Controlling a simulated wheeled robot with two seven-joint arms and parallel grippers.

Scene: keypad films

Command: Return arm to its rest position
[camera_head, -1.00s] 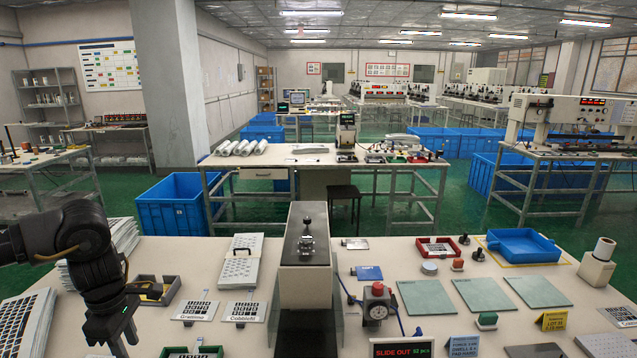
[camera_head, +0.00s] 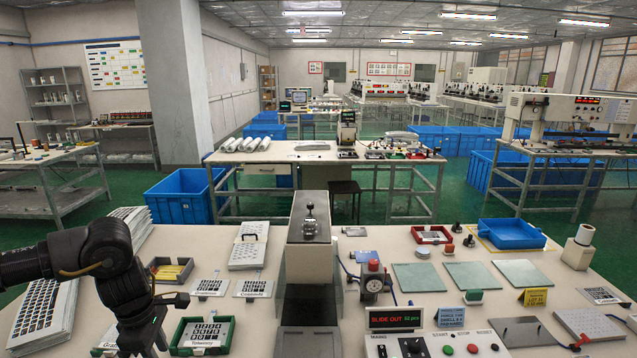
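My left arm comes in from the left edge, black and bent downward. My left gripper (camera_head: 142,345) hangs at the bottom left, partly cut off by the lower edge, so its fingertips are not clear. It is just left of a green tray (camera_head: 232,331) with a keypad film (camera_head: 206,334) in it. I see nothing held in it. My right arm and gripper are not in view.
A grey press-like fixture (camera_head: 309,262) stands mid-table.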

